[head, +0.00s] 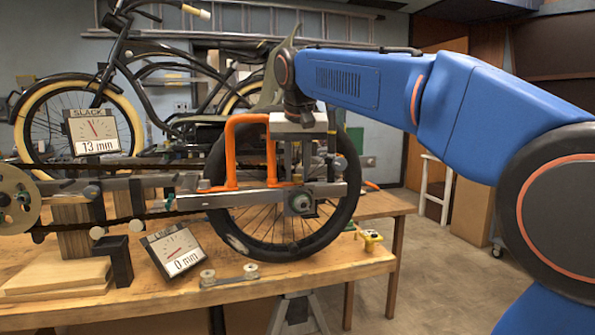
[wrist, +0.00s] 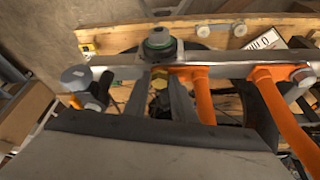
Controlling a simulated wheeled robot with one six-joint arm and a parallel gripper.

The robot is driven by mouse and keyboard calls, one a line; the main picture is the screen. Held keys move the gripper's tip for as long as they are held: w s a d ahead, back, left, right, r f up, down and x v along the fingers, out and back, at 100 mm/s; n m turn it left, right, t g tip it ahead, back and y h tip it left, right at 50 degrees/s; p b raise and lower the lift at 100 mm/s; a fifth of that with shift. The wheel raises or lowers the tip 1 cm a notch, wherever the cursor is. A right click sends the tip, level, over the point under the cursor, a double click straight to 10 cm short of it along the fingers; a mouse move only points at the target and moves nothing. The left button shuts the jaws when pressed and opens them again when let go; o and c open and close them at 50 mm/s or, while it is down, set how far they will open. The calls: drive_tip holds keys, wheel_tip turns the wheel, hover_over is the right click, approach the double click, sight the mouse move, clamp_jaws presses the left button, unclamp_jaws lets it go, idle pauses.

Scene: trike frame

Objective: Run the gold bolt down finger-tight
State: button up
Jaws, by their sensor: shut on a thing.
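My gripper (head: 306,172) points down over the rear axle end of the trike frame. In the wrist view its two dark fingers (wrist: 159,88) are closed around a small gold bolt head (wrist: 158,73) at the frame bar, just below a round dark-green-topped axle nut (wrist: 158,42). How far the bolt is threaded in is hidden. The orange bracket also stands beside my gripper in the head view (head: 231,150). The wheel (head: 235,240) is behind the bar.
The slack gauge (head: 95,133) reads 13 mm; a tilted gauge (head: 174,251) reads 0 mm. A chain and sprocket (head: 14,200) are at left. A small link with two rollers (head: 229,277) and a yellow knobbed piece (head: 371,240) lie on the workbench (head: 330,280).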

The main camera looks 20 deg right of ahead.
drive_tip(key=shift+a+m+h, duration=0.1)
drive_tip(key=shift+m+h, duration=0.2)
drive_tip(key=shift+m, duration=0.6)
drive_tip(key=shift+f, duration=0.1)
drive_tip(key=shift+a+m+h, duration=0.1)
drive_tip(key=shift+m+h, duration=0.3)
drive_tip(key=shift+m, duration=0.4)
drive_tip(key=shift+c, duration=0.2)
drive_tip(key=o, duration=0.6)
drive_tip(key=shift+w+n+y, duration=0.1)
drive_tip(key=shift+n+y, duration=0.3)
drive_tip(key=shift+n, duration=0.4)
drive_tip(key=shift+d, duration=0.2)
